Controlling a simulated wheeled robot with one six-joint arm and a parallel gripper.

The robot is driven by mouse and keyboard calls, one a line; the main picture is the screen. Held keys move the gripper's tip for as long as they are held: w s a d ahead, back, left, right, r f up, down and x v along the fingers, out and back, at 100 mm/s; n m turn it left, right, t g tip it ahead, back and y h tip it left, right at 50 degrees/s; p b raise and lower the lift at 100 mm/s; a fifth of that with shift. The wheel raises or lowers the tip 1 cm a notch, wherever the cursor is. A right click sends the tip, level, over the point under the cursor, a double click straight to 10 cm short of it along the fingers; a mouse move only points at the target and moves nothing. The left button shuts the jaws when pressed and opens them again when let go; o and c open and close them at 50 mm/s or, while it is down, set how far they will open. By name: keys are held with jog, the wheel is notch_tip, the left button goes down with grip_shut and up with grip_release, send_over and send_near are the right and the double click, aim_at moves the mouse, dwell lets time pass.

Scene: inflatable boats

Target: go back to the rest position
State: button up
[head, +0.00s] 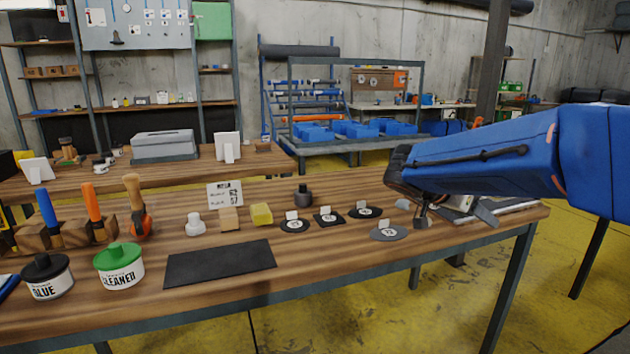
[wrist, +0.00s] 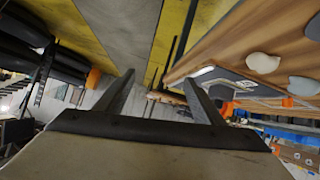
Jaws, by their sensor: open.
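My gripper (head: 487,212) is over the right end of the wooden workbench (head: 330,255), at the end of my blue arm, partly hidden behind it. In the wrist view my gripper (wrist: 158,84) has its two grey fingers spread wide with nothing between them. The fingers point past the bench edge, with yellow and grey floor beyond. I cannot tell how far it is above the bench top.
Round dark discs with small cards (head: 388,232) lie left of my gripper. A black mat (head: 220,262), a green-lidded tub (head: 119,267), a yellow sponge (head: 262,214) and upright-handled tools (head: 93,210) are farther left. Pale rounded pieces (wrist: 263,62) show in the wrist view.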

jog(key=s+a+f+n+y, duration=0.3)
jog(key=s+f+n, duration=0.1)
jog(key=s, duration=0.5)
jog(key=s+a+f+n+y, duration=0.3)
jog(key=s+f+n+y, duration=0.1)
jog(key=s, duration=0.6)
jog(key=s+a+f+n+t+y, duration=0.1)
jog(key=s+a+f+n+y, duration=0.2)
jog(key=s+f, duration=0.3)
jog(key=s+n, duration=0.1)
jog(key=s, duration=0.3)
jog(key=shift+a+y, duration=0.35)
jog(key=shift+y, duration=0.05)
jog(key=shift+s, duration=0.1)
